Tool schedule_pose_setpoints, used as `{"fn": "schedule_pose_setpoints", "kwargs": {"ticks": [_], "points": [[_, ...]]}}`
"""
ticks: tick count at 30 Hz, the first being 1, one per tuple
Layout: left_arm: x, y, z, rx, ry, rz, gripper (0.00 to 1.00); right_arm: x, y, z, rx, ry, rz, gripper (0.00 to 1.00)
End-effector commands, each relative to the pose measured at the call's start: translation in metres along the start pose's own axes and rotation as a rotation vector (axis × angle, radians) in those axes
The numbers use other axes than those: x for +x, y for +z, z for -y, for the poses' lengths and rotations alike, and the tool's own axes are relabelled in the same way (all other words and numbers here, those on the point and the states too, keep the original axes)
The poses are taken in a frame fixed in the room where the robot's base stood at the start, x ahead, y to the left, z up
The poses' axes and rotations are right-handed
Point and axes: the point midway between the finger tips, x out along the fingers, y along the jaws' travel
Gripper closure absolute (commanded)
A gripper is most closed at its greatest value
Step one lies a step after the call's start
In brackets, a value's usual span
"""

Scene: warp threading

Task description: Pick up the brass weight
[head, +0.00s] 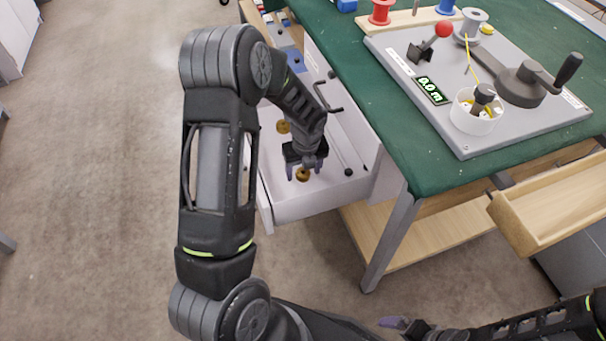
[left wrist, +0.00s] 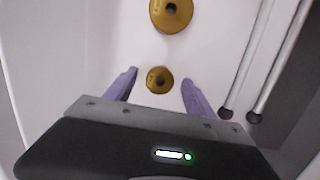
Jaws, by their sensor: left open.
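Two round brass weights lie in the open white drawer. The smaller brass weight (head: 302,174) is near the drawer's front, and it also shows in the left wrist view (left wrist: 159,80). The larger brass weight (head: 283,127) is farther back and is cut off at the top of the left wrist view (left wrist: 171,14). My left gripper (head: 305,172) is open, pointing down into the drawer. Its purple fingers (left wrist: 158,86) stand on either side of the smaller weight, apart from it. My right gripper (head: 400,323) is low in the head view, partly hidden, with a purple finger showing.
The drawer (head: 310,203) has walls close around my left gripper. Metal rods (left wrist: 272,60) lie to the right of the weights. The green table (head: 415,165) stands to the right, bearing a grey winding board (head: 465,145). A wooden tray (head: 550,215) is at far right.

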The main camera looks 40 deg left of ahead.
Motion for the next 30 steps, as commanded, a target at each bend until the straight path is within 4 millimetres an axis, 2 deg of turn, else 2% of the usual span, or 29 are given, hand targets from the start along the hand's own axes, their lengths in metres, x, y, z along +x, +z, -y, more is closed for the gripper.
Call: {"fn": "schedule_pose_setpoints", "kwargs": {"ticks": [10,30], "points": [[-0.0002,-0.0001,-0.0001,0.0,0.0,0.0,0.37,0.0,0.0,0.0,0.0,0.0,0.0,0.0],[-0.0002,-0.0001,-0.0001,0.0,0.0,0.0,0.92,0.0,0.0,0.0,0.0,0.0,0.0,0.0]]}}
